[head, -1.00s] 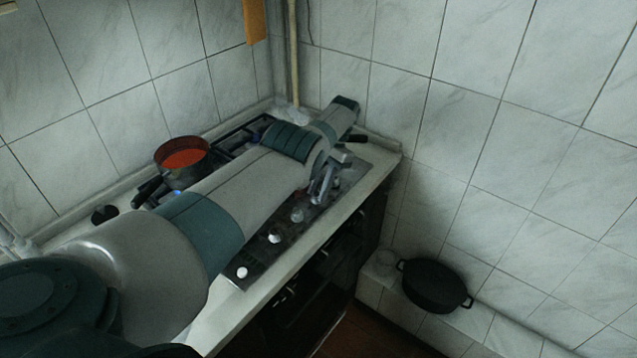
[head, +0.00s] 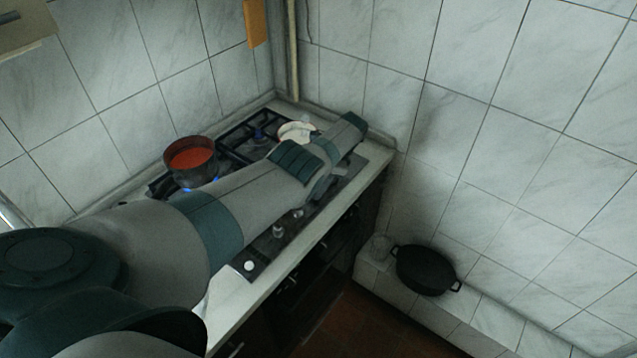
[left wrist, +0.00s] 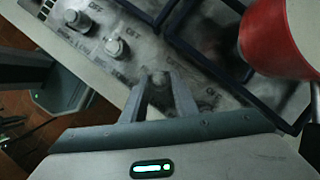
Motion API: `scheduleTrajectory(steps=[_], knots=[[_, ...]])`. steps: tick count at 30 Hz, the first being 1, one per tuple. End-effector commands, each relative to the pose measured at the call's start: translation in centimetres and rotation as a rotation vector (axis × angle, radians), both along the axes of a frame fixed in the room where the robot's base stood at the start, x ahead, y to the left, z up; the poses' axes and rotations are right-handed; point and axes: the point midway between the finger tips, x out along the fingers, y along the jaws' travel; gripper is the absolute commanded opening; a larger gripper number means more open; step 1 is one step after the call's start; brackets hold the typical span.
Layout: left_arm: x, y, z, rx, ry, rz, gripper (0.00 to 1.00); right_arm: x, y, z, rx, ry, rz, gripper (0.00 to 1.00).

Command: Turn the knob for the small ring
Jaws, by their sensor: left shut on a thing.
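My left arm reaches across the stove from the left. Its gripper (head: 317,196) is at the control panel (head: 262,252), partly hidden under the wrist in the head view. In the left wrist view its fingers (left wrist: 160,88) are shut on a grey knob (left wrist: 159,78). Two more knobs, one nearer (left wrist: 117,48) and one farther (left wrist: 75,18), stand along the panel. Which ring the held knob serves cannot be read. In the head view, free knobs include a white one (head: 249,266) and a grey one (head: 278,231). My right gripper is not in view.
A dark pot with red contents (head: 190,160) stands over a blue flame. A black pot (head: 426,270) rests on the ledge.

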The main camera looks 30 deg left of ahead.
Motion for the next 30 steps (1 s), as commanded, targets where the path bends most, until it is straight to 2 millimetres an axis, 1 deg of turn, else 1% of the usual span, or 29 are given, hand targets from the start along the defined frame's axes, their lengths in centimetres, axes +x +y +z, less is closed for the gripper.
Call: scheduleTrajectory(steps=[10, 11, 12, 13, 25, 30], knots=[[0.00, -0.02, -0.06, 0.000, 0.000, -0.004, 0.04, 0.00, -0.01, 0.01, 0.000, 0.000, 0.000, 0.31], [0.01, -0.02, -0.05, 0.000, 0.000, -0.004, 0.31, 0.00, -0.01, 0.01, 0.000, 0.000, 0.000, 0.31], [0.00, -0.02, -0.05, 0.000, 0.000, -0.004, 0.41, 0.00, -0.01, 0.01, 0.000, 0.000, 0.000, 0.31], [0.00, -0.02, -0.05, 0.000, 0.000, -0.004, 0.45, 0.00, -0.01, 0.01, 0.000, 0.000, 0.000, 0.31], [0.08, -0.05, 0.12, 0.000, -0.001, -0.004, 0.45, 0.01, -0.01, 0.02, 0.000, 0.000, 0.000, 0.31], [0.33, -0.27, 0.85, 0.000, -0.002, -0.004, 0.45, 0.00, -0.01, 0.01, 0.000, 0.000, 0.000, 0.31]])
